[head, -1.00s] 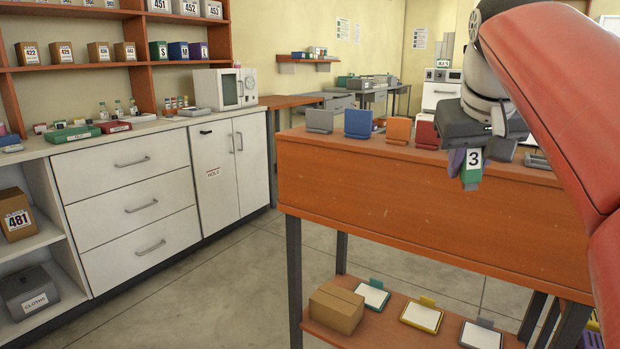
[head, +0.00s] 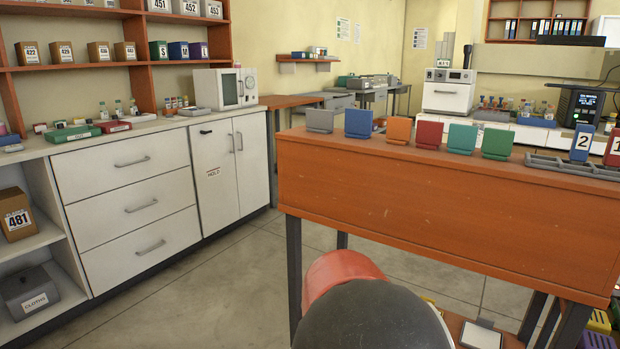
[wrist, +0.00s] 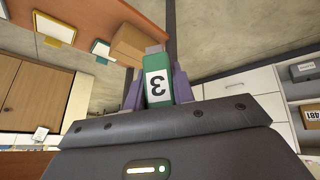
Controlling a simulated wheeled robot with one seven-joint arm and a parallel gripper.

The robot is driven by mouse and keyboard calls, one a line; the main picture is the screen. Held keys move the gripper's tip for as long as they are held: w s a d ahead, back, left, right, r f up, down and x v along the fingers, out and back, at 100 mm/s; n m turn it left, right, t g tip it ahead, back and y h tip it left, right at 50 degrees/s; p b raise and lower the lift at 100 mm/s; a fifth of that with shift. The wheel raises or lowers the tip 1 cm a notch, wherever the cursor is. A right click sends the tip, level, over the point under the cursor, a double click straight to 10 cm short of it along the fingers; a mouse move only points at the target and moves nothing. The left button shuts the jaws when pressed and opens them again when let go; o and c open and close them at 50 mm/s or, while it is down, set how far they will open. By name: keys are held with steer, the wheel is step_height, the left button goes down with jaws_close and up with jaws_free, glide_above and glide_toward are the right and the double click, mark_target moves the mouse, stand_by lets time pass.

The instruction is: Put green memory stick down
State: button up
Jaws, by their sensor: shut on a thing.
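The green memory stick (wrist: 157,65) shows in the wrist view, with a white label reading 3 and a grey end. My gripper (wrist: 156,88) is shut on it, with one purple finger on each side. The stick is held in the air, with the floor and the low shelf behind it. In the head view the gripper and the stick are out of sight. A blue stick marked 2 (head: 582,143) and a red stick marked 1 (head: 613,150) stand in a grey rack (head: 570,168) at the right of the orange-brown bench (head: 430,205).
Several coloured stands line the bench's back edge, among them a blue one (head: 358,123), a red one (head: 428,134) and a green one (head: 497,143). The bench top is narrow. A white drawer counter (head: 135,190) stands at left, with open floor (head: 230,290) between.

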steer(key=s+d+f+m+h, duration=0.1)
steer(key=s+f+m+h, duration=0.2)
steer(key=f, duration=1.4)
steer(key=s+d+m, duration=0.2)
steer(key=s+d, duration=0.3)
steer(key=d, duration=0.6)
steer(key=shift+f, duration=0.15)
